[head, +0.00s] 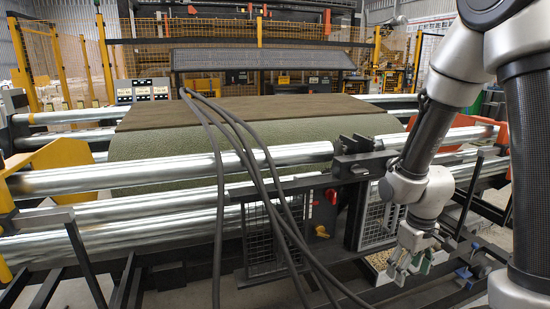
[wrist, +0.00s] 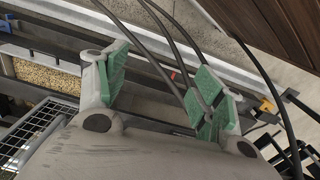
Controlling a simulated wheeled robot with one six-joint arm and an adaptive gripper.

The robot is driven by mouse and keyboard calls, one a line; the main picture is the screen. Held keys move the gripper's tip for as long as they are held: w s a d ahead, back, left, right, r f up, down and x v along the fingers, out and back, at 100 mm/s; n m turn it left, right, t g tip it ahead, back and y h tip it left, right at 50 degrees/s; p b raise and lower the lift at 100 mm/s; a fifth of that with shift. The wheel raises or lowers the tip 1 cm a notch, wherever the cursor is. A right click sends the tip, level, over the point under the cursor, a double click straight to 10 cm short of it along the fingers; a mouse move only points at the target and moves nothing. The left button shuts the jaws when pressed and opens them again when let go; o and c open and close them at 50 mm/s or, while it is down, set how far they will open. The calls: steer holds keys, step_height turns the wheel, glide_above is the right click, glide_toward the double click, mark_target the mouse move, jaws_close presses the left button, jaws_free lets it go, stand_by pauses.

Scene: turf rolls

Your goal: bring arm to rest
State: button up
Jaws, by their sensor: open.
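My gripper (head: 408,266) hangs at the lower right in the head view, at the end of my bent grey arm. It points down beside the black frame of the roller machine. In the wrist view my gripper (wrist: 160,85) shows two fingers with green pads spread wide apart. Nothing is between the pads. Black cables and dark frame bars pass below and beyond the fingers.
A wide green turf roll (head: 240,150) with a brown upper layer lies across the shiny metal rollers (head: 130,215). Black cables (head: 262,190) hang down in front. A tray of tan grains (wrist: 45,76) lies left of the fingers.

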steer(key=s+d+r+m+t, duration=0.1)
steer(key=s+r, duration=0.5)
steer(key=r, duration=0.6)
steer(key=s+d+r+m+t, duration=0.1)
steer(key=s+r+m+t, duration=0.2)
steer(key=r, duration=0.9)
steer(key=s, duration=0.3)
steer(key=shift+s+d+r, duration=0.2)
steer(key=shift+d+r, duration=0.05)
steer(key=shift+r, duration=0.1)
